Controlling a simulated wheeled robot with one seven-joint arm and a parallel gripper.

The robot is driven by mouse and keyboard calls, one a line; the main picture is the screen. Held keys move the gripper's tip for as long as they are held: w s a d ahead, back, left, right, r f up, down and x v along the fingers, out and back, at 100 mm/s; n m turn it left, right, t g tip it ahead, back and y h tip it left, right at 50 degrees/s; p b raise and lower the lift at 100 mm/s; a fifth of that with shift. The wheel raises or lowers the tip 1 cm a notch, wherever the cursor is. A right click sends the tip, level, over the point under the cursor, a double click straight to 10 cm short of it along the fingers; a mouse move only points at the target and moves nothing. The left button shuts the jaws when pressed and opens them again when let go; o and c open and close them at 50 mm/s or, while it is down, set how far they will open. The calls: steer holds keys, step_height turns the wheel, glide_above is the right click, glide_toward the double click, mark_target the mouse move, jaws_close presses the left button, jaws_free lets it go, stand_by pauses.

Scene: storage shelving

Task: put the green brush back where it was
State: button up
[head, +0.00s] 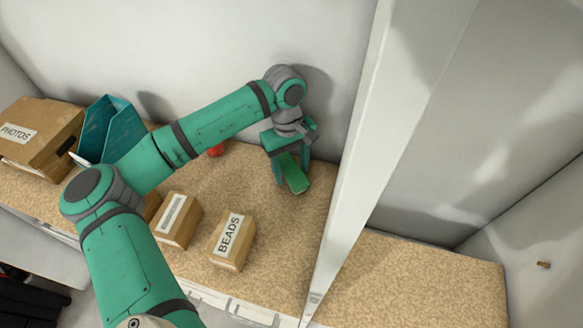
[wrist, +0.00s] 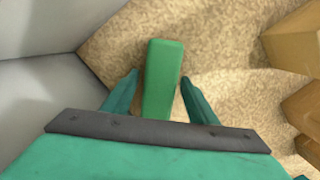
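The green brush (head: 293,174) is at the right end of the cork-coloured shelf, close to the white upright. It shows as a plain green block in the wrist view (wrist: 164,75). My gripper (head: 292,172) reaches down over it with one finger on each side. In the wrist view my gripper (wrist: 159,78) has its fingers spread, with a gap between the left finger and the brush; the right fingertip is close to the brush's edge. The brush's near end is hidden behind the gripper body. I cannot tell whether its underside touches the shelf.
The BEADS box (head: 231,240) and another small labelled box (head: 178,220) stand at the shelf front. A red object (head: 216,150) is partly behind my arm. A teal bin (head: 108,130) and PHOTOS box (head: 40,135) stand left. The white upright (head: 370,140) is close right of my gripper.

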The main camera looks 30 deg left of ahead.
mark_target(289, 164)
stand_by(0.3)
step_height(289, 164, up, 12)
steer(key=a, duration=0.1)
steer(key=shift+w+a, duration=0.15)
steer(key=shift+w, duration=0.15)
steer(key=shift+w, duration=0.1)
stand_by(0.6)
